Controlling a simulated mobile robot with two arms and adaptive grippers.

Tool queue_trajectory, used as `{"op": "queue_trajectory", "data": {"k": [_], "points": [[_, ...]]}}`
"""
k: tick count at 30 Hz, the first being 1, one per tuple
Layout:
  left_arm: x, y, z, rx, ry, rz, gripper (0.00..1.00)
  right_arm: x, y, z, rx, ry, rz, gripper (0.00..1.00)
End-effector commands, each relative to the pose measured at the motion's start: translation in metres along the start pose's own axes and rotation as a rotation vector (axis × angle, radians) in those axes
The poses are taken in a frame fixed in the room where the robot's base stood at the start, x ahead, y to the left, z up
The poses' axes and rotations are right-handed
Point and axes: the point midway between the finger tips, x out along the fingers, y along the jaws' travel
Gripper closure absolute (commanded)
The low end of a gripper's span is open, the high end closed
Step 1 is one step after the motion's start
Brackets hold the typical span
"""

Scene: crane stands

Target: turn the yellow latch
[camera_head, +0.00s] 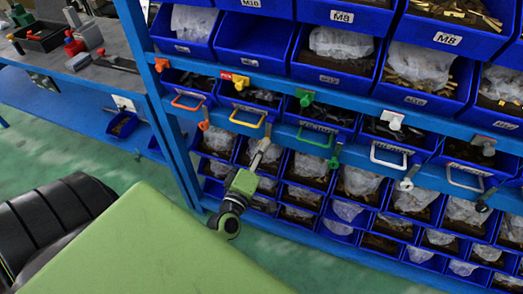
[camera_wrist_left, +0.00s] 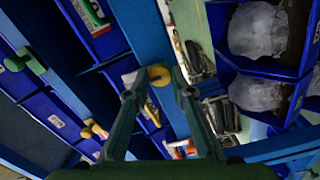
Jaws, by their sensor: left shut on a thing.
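In the head view my left gripper (camera_head: 264,146) reaches up to the lower blue rail of the shelf rack, below a yellow handle (camera_head: 248,121). The thing at its fingertips is hard to make out there. In the left wrist view a round yellow latch (camera_wrist_left: 159,76) sits between the two fingertips of my left gripper (camera_wrist_left: 157,86), which is shut on it. Another yellow latch (camera_head: 241,82) is on the upper rail in the head view, up and left of the gripper, apart from it. My right gripper is not in view.
An orange latch (camera_head: 204,125) is left of the gripper and a green latch (camera_head: 333,161) is right of it on the rail. White handles (camera_head: 390,156) and blue bins (camera_head: 337,55) with bagged parts fill the rack. A workbench (camera_head: 80,62) stands at upper left.

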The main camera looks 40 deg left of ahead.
Motion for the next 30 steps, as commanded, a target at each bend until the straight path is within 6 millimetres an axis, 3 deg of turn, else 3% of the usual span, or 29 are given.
{"op": "queue_trajectory", "data": {"k": [5,6,7,8,20,23,30], "points": [[0.000,0.000,-0.001,0.001,0.002,0.001,0.99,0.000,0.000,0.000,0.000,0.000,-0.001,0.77],[0.000,0.000,-0.001,0.002,0.002,0.001,0.70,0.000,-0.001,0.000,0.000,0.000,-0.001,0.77],[0.000,0.000,-0.001,0.002,0.002,0.001,0.62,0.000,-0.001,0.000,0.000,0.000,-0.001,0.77],[0.000,0.000,-0.001,0.002,0.002,0.001,0.61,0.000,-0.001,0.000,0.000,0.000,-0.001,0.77],[-0.005,-0.001,0.000,0.003,0.000,-0.001,0.61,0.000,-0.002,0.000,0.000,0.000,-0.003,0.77],[-0.018,-0.001,0.000,0.003,-0.002,-0.002,0.61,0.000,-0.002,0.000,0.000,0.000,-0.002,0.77],[-0.069,-0.002,0.000,0.004,-0.002,-0.004,0.61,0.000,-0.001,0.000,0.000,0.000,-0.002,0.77]]}}
